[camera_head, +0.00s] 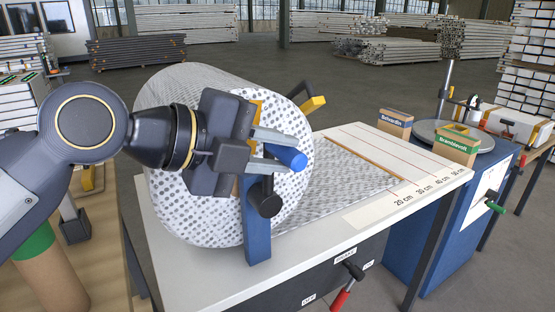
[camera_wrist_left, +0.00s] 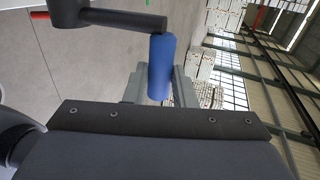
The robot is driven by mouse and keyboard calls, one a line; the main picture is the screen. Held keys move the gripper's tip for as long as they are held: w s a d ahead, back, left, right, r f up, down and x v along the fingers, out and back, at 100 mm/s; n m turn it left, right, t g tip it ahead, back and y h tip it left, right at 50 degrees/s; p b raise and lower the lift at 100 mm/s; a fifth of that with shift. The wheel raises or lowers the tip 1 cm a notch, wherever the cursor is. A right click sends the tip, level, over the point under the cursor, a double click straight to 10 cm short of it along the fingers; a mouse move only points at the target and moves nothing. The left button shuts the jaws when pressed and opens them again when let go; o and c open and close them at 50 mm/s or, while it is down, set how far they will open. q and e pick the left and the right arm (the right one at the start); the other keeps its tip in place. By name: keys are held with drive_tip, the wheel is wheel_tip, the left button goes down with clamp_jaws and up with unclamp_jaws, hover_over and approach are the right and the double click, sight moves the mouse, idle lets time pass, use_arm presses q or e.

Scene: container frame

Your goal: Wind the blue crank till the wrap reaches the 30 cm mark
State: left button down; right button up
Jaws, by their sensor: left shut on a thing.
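The blue crank handle (camera_head: 289,157) sticks out to the right from between my left gripper's fingers (camera_head: 268,150), which are shut on it. In the left wrist view the blue handle (camera_wrist_left: 161,68) hangs from a dark crank arm (camera_wrist_left: 115,18), between the fingers (camera_wrist_left: 157,88). The large dotted wrap roll (camera_head: 185,215) stands behind the gripper, partly hidden by it. The sheet of wrap (camera_head: 335,185) lies flat on the white table, its front edge at a wooden strip (camera_head: 370,160).
A red-handled crank (camera_head: 341,299) projects from the table's front. A yellow handle (camera_head: 313,104) sits behind the roll. Two small cartons (camera_head: 395,123) (camera_head: 457,143) stand beyond the table, near a blue cabinet (camera_head: 430,240) with a green-handled crank (camera_head: 495,207). The marked board is clear beyond the strip.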

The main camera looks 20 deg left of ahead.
use_arm(q)
drive_tip(key=c, duration=1.2)
unclamp_jaws()
drive_tip(key=p+v, duration=0.1)
drive_tip(key=v, duration=0.6)
drive_tip(key=shift+s+a, duration=0.25)
drive_tip(key=shift+s, duration=0.05)
drive_tip(key=shift+r, duration=0.1)
